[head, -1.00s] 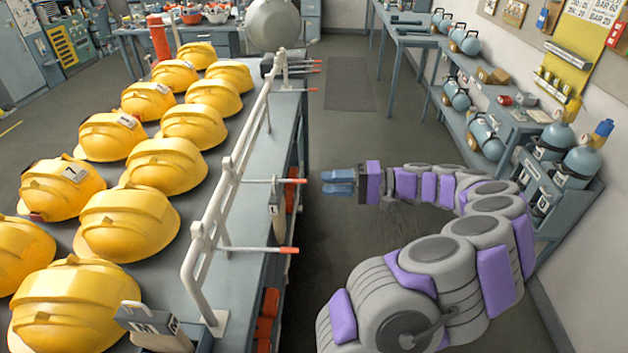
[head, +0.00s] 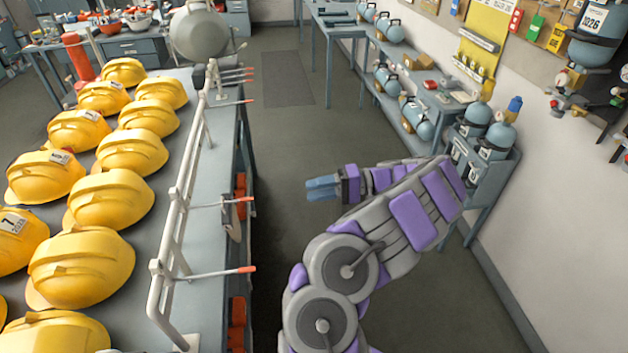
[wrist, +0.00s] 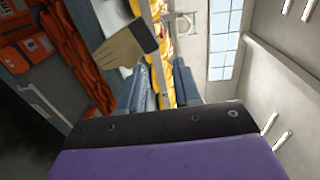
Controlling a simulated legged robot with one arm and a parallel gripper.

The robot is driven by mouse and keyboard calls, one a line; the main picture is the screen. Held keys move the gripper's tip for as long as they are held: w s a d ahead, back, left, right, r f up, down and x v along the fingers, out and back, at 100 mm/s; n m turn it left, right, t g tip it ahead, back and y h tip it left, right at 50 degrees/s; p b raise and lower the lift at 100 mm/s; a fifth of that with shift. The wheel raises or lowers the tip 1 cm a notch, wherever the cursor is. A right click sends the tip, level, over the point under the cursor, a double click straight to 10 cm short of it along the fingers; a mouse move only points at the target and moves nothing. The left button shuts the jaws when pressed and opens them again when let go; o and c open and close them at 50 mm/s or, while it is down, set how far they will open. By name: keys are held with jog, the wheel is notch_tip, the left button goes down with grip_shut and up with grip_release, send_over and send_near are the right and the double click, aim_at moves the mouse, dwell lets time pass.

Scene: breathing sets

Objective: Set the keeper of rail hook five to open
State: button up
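A white rail (head: 178,205) runs along the right edge of the grey bench. Several thin hooks stick out from it to the right, with orange-red tips. More hooks (head: 233,82) sit close together at the far end. I cannot read hook numbers or tell keeper states. My gripper (head: 322,188) is over the aisle, right of the second hook's tip and apart from it. In the wrist view its fingers (wrist: 158,88) are apart, with nothing seen held.
Yellow helmets (head: 100,200) fill the bench (head: 215,160) left of the rail. Orange-red items (head: 237,315) sit under its edge. Blue cylinders (head: 490,135) stand on a rack at the right wall. The aisle floor (head: 285,130) is clear. A tan, dark-banded object (wrist: 128,45) shows near the fingers.

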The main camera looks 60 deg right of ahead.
jog(key=shift+s+d+r+p, duration=0.1)
jog(key=shift+s+d+p, duration=0.25)
jog(key=shift+p, duration=1)
jog(key=shift+s+a, duration=0.1)
jog(key=shift+s, duration=0.05)
